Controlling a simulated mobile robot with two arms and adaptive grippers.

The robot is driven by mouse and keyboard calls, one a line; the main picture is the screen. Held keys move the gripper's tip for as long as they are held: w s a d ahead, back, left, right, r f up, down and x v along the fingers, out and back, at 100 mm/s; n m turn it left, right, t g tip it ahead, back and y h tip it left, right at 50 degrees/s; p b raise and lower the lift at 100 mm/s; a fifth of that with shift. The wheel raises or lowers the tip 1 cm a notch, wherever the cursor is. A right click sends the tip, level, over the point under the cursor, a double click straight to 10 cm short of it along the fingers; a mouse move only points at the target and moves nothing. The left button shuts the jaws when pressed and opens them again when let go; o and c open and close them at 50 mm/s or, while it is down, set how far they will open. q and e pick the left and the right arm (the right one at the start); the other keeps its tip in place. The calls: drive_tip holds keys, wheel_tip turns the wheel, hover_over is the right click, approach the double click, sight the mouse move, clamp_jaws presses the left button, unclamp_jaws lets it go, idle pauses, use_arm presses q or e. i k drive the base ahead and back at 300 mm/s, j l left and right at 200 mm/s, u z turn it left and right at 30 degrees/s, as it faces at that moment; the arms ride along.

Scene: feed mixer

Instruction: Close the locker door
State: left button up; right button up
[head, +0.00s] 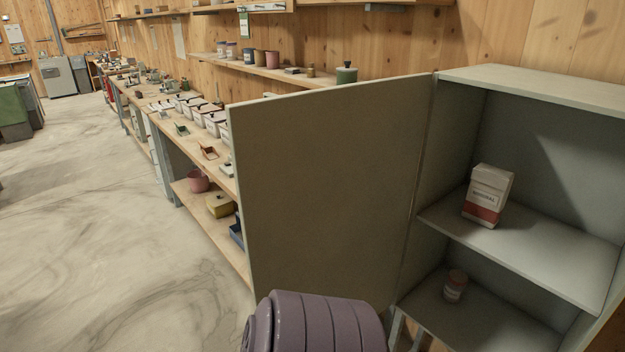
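The locker (540,84) stands at the right, tall and grey, with its open front showing two shelf levels. Its door (330,180) is a flat grey-brown panel, hinged at the locker's left edge and swung wide open toward the left. A white and red box stands on the upper shelf (560,255) and a small jar on the lower one. A purple-grey ribbed part, which looks like a piece of my own arm, is at the bottom centre in front of the door's lower part. Neither gripper's fingers show in the head view.
A long workbench (170,110) with several bins and tools runs along the wooden wall behind the door. Its lower shelf holds a pink pot (198,181) and a yellow container (219,205). The pale floor (110,240) at the left is clear.

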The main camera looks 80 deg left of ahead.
sight(326, 178)
drive_tip(key=k+j+u, duration=0.1)
drive_tip(key=j, duration=0.4)
drive_tip(key=k+j+u, duration=0.15)
drive_tip(key=j, duration=0.35)
drive_tip(key=k+j+u, duration=0.1)
drive_tip(key=k+j, duration=0.15)
drive_tip(key=j, duration=0.25)
drive_tip(key=k+j+u, duration=0.15)
drive_tip(key=j, duration=0.4)
drive_tip(key=j+u, duration=0.1)
drive_tip(key=j, duration=0.45)
drive_tip(key=k+j+z, duration=0.15)
drive_tip(key=k+j, duration=0.6)
drive_tip(key=j, duration=0.15)
